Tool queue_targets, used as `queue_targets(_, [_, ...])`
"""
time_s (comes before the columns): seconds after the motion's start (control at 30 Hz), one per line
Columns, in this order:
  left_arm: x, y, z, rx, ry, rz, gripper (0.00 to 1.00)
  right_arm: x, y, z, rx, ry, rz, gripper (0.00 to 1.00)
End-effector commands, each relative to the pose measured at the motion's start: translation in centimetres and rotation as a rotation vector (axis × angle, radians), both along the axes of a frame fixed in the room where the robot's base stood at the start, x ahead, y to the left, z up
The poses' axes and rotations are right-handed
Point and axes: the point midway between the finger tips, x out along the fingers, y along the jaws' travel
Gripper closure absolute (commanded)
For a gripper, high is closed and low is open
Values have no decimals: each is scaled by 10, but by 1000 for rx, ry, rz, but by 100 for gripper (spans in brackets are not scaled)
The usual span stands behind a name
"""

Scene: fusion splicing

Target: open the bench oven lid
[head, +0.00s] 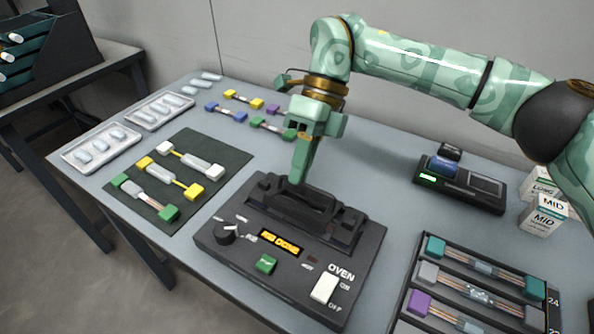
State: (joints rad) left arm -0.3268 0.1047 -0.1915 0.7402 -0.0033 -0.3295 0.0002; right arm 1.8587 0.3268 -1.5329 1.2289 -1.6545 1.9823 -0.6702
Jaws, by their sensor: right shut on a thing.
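The dark bench oven (220,262) stands on the grey table with its front panel towards me. The panel has a lit orange display, a round knob, a green button and a white switch. The oven lid (318,208) is a dark piece at the back of the oven, partly covered by my gripper; how far it stands open is hard to tell. My right gripper (297,180) points down from above and is shut on the lid. Its fingertips are partly lost against the dark lid. My left gripper is not in view.
A dark mat (222,149) with several coloured-end pieces lies left of the oven. White trays (78,163) lie farther left. A black device (459,188) and small white boxes (544,216) stand right. A rack (403,300) of coloured-end fibres lies front right.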

Motion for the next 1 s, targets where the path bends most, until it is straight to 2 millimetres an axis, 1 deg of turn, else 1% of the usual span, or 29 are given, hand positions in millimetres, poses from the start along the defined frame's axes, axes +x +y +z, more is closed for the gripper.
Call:
queue_targets(0.03, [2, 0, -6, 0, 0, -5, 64, 4, -1, -5, 19, 30, -3, 100])
queue_targets(0.07, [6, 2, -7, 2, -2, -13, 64, 5, -2, -6, 32, 45, -3, 100])
queue_targets(0.1, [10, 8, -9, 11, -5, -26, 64, 6, -3, -6, 45, 66, -3, 100])
queue_targets(0.17, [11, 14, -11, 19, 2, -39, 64, 8, -4, -6, 65, 94, -3, 100])
queue_targets(0.3, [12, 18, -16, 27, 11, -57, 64, 11, -7, -5, 102, 143, -1, 100])
queue_targets(0.5, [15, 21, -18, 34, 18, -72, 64, 13, -8, -2, 130, 180, -1, 100])
queue_targets(0.93, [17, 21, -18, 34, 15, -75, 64, 12, -9, 0, 135, 187, 0, 100])
queue_targets(0.97, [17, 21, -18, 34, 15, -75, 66, 12, -9, 0, 135, 188, 1, 100])
queue_targets(1.0, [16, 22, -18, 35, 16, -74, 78, 12, -9, 0, 135, 188, 1, 100])
